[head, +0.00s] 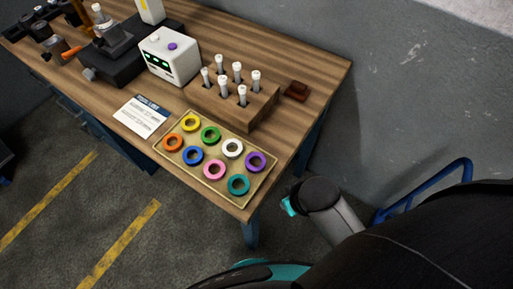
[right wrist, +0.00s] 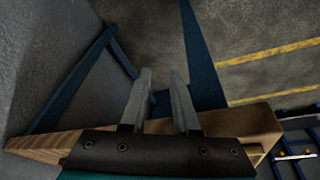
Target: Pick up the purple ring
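The purple ring (head: 256,162) lies in the shallow tan tray (head: 245,194) on the workbench, at the tray's right side. The white ring is to its left and the teal ring below it. My right gripper (right wrist: 159,85) shows in the right wrist view with its two fingers apart and nothing between them. Beyond the fingers are grey floor and blue bench legs. No ring shows clearly in that view. In the head view I cannot make out the right gripper's fingers. My left gripper is in neither view.
Several other coloured rings, such as the teal ring (head: 238,184) and pink ring (head: 214,169), share the tray. Behind it stand a wooden rack (head: 264,106) of white-topped pins and a white box (head: 169,57). A printed card (head: 141,115) lies left. The grey wall is right.

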